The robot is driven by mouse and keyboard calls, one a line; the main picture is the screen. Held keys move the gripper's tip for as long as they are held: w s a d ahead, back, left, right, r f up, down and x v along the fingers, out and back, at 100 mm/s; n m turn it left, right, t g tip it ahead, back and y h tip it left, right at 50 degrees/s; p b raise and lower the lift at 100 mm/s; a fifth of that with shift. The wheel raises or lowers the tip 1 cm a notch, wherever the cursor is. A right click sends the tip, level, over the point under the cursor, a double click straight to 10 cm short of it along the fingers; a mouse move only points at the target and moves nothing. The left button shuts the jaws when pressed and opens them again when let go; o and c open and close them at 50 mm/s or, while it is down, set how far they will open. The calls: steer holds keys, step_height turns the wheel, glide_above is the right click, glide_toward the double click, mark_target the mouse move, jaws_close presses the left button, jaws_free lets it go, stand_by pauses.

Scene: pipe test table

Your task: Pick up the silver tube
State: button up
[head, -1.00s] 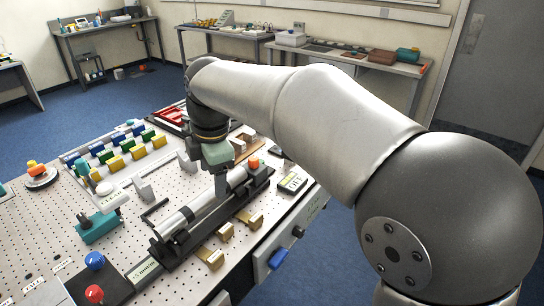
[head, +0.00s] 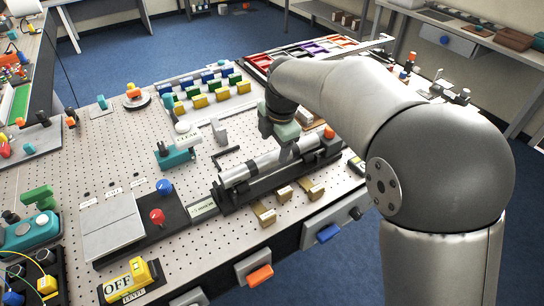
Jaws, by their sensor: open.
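The silver tube (head: 252,167) lies lengthwise in a long black fixture (head: 240,195) on the perforated table. It runs from lower left to upper right in the head view. My gripper (head: 287,156) points down over the right part of the tube, its fingers at or just beside it. The gripper is open. Its far finger is hidden, and I cannot tell whether the fingers touch the tube. Part of the tube behind the gripper is hidden.
An orange knob (head: 329,132) stands at the fixture's right end. Brass blocks (head: 265,214) line its front side. A teal device (head: 176,157) and rows of coloured blocks (head: 205,92) stand behind. Red and blue knobs (head: 157,216) are at left.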

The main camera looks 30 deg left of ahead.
mark_target(275, 153)
steer(key=shift+w+a+f+p, duration=0.15)
steer(key=shift+f+p, duration=0.2)
steer(key=shift+f, duration=0.55)
steer(key=shift+w+a+f+p, duration=0.1)
steer(key=shift+w+f+p, duration=0.15)
steer(key=shift+f, duration=0.6)
steer(key=shift+w+a+f+p, duration=0.1)
steer(key=shift+f+p, duration=0.3)
steer(key=shift+f, duration=0.5)
steer(key=c, duration=1.2)
steer(key=shift+r, duration=0.1)
steer(key=shift+c, duration=0.9)
steer(key=shift+r, duration=0.1)
